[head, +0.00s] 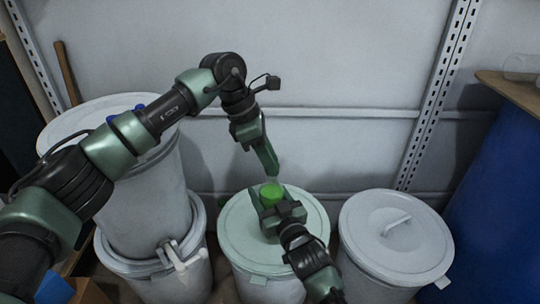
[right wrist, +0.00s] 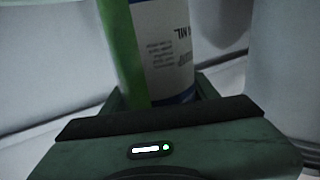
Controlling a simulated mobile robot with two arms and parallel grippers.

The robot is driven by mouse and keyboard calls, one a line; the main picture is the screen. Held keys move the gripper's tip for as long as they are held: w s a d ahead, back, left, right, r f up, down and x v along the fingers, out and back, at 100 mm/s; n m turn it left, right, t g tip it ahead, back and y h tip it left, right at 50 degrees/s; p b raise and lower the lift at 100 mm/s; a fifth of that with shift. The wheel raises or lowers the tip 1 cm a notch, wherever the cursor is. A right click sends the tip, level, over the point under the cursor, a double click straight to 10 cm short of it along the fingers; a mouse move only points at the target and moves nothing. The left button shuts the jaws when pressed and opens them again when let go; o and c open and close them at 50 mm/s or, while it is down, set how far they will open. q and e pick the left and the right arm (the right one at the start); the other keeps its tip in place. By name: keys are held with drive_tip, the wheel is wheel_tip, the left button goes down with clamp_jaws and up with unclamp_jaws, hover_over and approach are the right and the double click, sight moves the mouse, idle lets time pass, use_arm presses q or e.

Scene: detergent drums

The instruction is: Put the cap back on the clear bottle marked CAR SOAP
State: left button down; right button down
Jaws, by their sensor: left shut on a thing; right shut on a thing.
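A bottle with green contents (head: 271,190) stands over the pale lid of the middle drum, seen from above. In the right wrist view the bottle (right wrist: 165,45) shows a green side and a white label with small print; the words CAR SOAP are not readable. My right gripper (head: 270,202) is shut around the bottle's body. My left gripper (head: 272,171) comes down from above, its fingertips right at the bottle's top. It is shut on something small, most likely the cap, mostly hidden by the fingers. I cannot tell whether cap and neck touch.
The middle drum's lid (head: 240,238) is otherwise clear. A lidded drum with a handle (head: 398,226) stands to the right, stacked pale drums (head: 146,205) to the left. A blue barrel (head: 498,190) is at far right. A wall with metal uprights is behind.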

use_arm(q)
drive_tip(key=shift+f, duration=0.3)
drive_tip(key=shift+f, duration=0.6)
idle(0.4)
drive_tip(key=shift+w+m+g, duration=0.15)
drive_tip(key=shift+m+g, duration=0.25)
drive_tip(key=shift+m, duration=0.8)
drive_tip(key=m+g, duration=0.1)
drive_tip(key=m, duration=0.1)
drive_tip(key=m+y, duration=0.1)
drive_tip(key=m, duration=0.2)
drive_tip(key=shift+w+d+g, duration=0.15)
drive_tip(key=shift+g, duration=0.25)
drive_tip(key=shift+m+g, duration=0.5)
drive_tip(key=shift+m, duration=0.7)
drive_tip(key=c, duration=1.1)
unclamp_jaws()
